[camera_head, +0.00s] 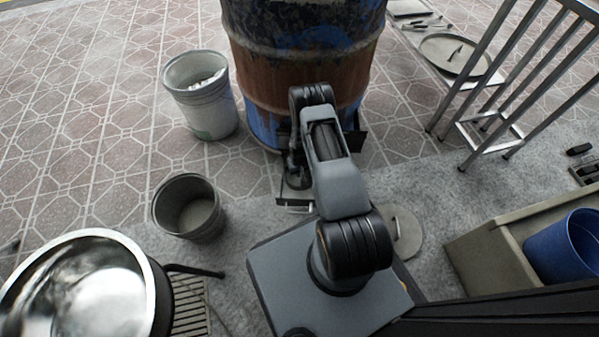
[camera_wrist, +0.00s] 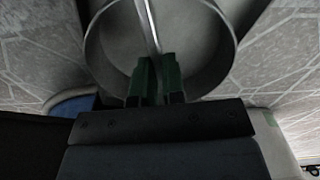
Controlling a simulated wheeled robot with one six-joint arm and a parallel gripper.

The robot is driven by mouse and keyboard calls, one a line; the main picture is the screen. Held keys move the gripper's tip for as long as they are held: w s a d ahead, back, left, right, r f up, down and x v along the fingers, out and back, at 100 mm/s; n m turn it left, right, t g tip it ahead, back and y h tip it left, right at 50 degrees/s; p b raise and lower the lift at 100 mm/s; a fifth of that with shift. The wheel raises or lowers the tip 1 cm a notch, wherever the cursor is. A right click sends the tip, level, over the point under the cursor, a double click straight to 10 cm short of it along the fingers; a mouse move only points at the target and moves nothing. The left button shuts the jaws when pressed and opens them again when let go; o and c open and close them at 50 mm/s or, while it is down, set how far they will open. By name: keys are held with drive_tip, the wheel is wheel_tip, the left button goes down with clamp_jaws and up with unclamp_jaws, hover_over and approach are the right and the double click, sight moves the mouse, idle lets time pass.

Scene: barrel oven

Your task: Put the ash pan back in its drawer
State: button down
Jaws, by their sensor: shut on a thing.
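In the head view my arm hides most of the gripper and pan at the foot of the rusty, blue-painted barrel oven (camera_head: 300,60). A pale metal edge (camera_head: 295,207) below the arm looks like part of the drawer. I cannot tell whether the pan touches it.
A pale bucket (camera_head: 207,108) and a dark empty bucket (camera_head: 190,225) stand left of the arm. A shiny bowl (camera_head: 75,290) is at front left. A round lid (camera_head: 405,240) lies right of the arm. A metal rack (camera_head: 500,90) and a crate (camera_head: 480,255) stand at right.

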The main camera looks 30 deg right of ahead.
drive_tip(key=shift+f, duration=0.15)
drive_tip(key=c, duration=1.2)
unclamp_jaws()
